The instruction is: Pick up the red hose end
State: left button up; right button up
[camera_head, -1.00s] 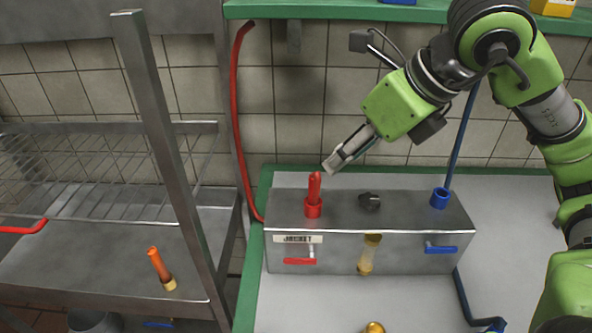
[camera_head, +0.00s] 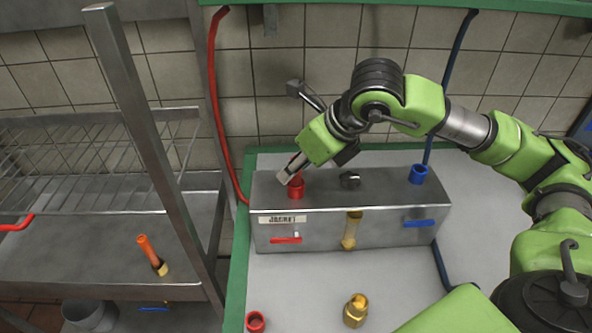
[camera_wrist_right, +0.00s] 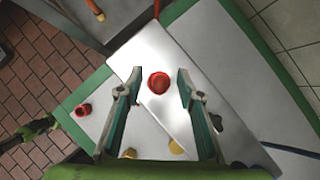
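A red upright piece stands in the red collar (camera_head: 296,190) on top of the steel box. In the head view the gripper hides most of the upright piece. In the right wrist view a round red shape (camera_wrist_right: 158,83), seen end-on, lies between the fingers; I cannot separate piece from collar there. My right gripper (camera_head: 287,178) is at the collar; in the right wrist view its fingers (camera_wrist_right: 158,76) are open, one on each side, with gaps visible. A red hose (camera_head: 215,110) hangs down the wall and passes behind the box.
The steel box (camera_head: 375,205) also carries a black knob (camera_head: 350,180) and a blue collar (camera_head: 418,174). A brass fitting (camera_head: 355,311) and red cap (camera_head: 256,321) lie in front. An orange piece (camera_head: 148,250) is on the left rack, beside a steel post (camera_head: 145,130).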

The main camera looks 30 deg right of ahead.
jog(key=shift+w+f, duration=0.3)
jog(key=shift+f, duration=0.05)
jog(key=shift+s, duration=0.1)
grip_shut()
pick_arm(q)
jog(key=shift+s, duration=0.3)
pick_arm(e)
jog(key=shift+r, duration=0.1)
